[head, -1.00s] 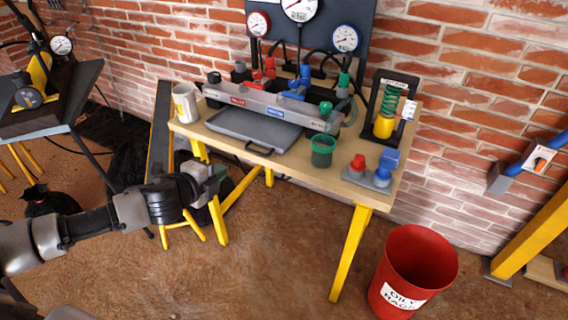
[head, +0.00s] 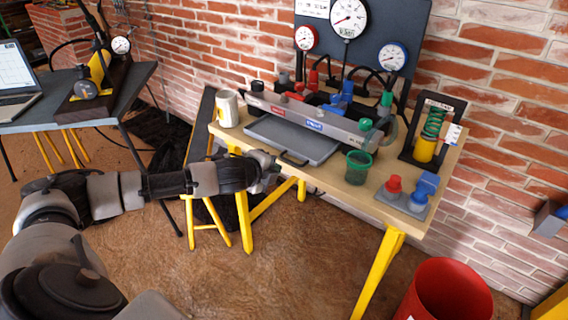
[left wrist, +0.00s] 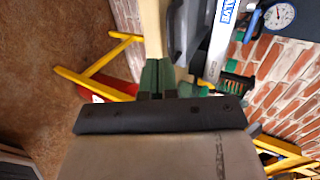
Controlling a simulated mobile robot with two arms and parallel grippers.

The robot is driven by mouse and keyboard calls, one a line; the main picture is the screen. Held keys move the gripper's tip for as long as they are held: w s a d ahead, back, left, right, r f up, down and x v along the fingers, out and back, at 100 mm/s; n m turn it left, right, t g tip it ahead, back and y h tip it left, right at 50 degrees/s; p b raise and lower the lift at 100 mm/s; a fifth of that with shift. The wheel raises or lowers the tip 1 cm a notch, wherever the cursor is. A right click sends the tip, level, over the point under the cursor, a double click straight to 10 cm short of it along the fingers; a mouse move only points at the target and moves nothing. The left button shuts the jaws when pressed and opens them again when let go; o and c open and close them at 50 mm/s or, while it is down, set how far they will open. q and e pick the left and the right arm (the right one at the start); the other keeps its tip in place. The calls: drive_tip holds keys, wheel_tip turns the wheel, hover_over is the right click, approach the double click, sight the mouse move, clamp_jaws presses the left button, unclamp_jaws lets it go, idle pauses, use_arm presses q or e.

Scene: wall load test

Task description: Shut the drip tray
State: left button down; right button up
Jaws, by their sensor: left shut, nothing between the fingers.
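The drip tray (head: 290,138) is a flat grey tray. It sticks out from under the grey manifold (head: 310,113) toward the front edge of the workbench. Its dark handle (head: 292,160) is on its front side, at the bench edge. My left gripper (head: 274,168) is shut and empty, just left of the handle and close to the bench's front edge. I cannot tell whether it touches the handle. In the left wrist view its green fingers (left wrist: 157,77) are together, beside the bench edge. My right gripper is not in view.
A white mug (head: 227,108) stands left of the tray, a green cup (head: 358,167) right of it. Gauges and hoses rise behind the manifold. A red bin (head: 445,292) stands on the floor at right. Floor in front of the bench is clear.

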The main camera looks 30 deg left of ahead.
sight(289, 162)
use_arm(q)
drive_tip(key=x, duration=0.4)
drive_tip(key=shift+w+r, duration=0.35)
drive_tip(key=shift+w, duration=0.2)
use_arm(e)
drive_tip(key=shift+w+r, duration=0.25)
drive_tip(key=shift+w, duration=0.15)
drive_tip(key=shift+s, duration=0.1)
